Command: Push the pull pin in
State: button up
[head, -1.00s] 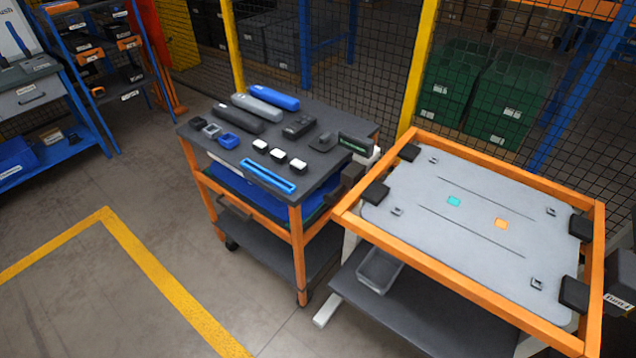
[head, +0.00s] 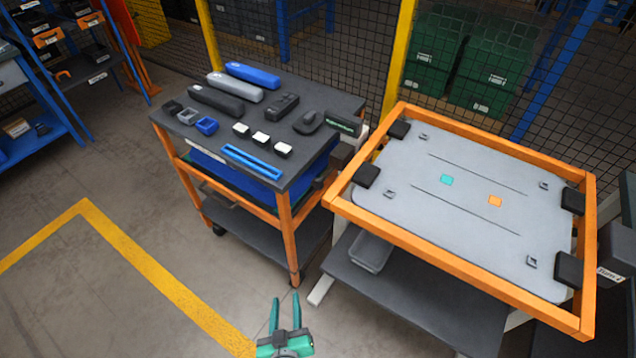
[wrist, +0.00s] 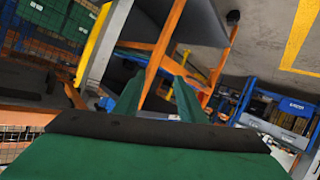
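I cannot pick out the pull pin in either view. A grey panel (head: 460,215) lies in an orange frame (head: 440,262), with black blocks (head: 366,176) at its corners and small grey fittings on its top. A dark box with a partly cut-off label (head: 612,262) is at the frame's right edge. My gripper (head: 286,304) is low at the bottom of the head view, in front of the cart and left of the frame. In the wrist view its two green fingers (wrist: 157,95) stand apart with nothing between them.
A cart (head: 288,235) with a dark top holds bottle-shaped items, small blocks, white-topped pieces and a blue slotted bar (head: 252,162). A grey bin (head: 371,252) sits on the shelf under the frame. Mesh fencing stands behind. The floor at left is clear, with a yellow line (head: 140,262).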

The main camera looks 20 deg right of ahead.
jog(key=w+d+r+m+h, duration=0.1)
jog(key=w+d+r+h, duration=0.1)
jog(key=w, duration=0.4)
jog(key=m+g+h, duration=0.2)
jog(key=m+h, duration=0.5)
jog(key=h, duration=0.2)
send_near(316, 185)
jog(key=x, duration=1)
jog(key=shift+w+d, duration=0.2)
jog(key=shift+d, duration=0.05)
